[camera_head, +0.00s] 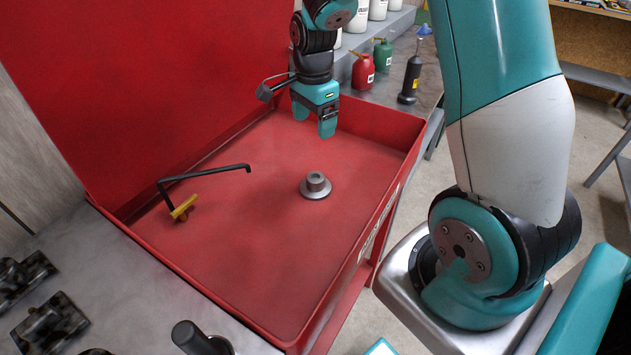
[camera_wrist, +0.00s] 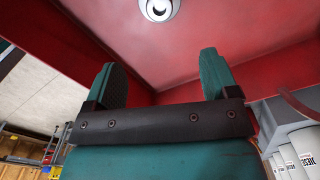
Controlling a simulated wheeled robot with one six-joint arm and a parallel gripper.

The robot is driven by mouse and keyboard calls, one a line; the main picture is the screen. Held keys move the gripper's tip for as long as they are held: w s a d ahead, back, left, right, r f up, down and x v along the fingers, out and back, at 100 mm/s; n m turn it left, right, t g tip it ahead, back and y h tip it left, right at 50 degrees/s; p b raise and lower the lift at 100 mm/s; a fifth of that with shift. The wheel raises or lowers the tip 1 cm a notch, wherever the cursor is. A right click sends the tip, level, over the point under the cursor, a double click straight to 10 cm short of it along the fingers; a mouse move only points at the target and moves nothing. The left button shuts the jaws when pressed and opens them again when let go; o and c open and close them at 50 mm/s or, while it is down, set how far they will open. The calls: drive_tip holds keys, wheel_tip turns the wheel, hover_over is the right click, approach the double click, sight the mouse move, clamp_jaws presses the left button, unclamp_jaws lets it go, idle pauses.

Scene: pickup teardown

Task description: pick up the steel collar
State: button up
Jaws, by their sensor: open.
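The steel collar (camera_head: 316,186) is a grey flanged ring with a raised hub. It sits flange down on the floor of the red tray (camera_head: 262,258), right of the middle. My gripper (camera_head: 314,128) is above the tray toward its back, higher than the collar and apart from it. In the wrist view my gripper (camera_wrist: 165,85) shows two teal fingers spread wide with nothing between them. The collar also shows there at the top edge (camera_wrist: 159,8), partly cut off, beyond the fingertips.
A black bent rod with a yellow piece (camera_head: 183,208) lies at the tray's left. The tray has raised walls. A red oil can (camera_head: 363,71), a green can (camera_head: 382,54) and a black bottle (camera_head: 411,78) stand on the bench behind. The tray floor around the collar is clear.

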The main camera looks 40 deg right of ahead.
drive_tip(key=p, duration=0.1)
approach(315, 176)
wheel_tip(315, 176, down, 5)
drive_tip(key=shift+f, duration=0.1)
drive_tip(key=shift+s+f+p, duration=0.1)
drive_tip(key=shift+f+p, duration=0.65)
drive_tip(key=shift+f, duration=1.95)
drive_tip(key=c, duration=1.3)
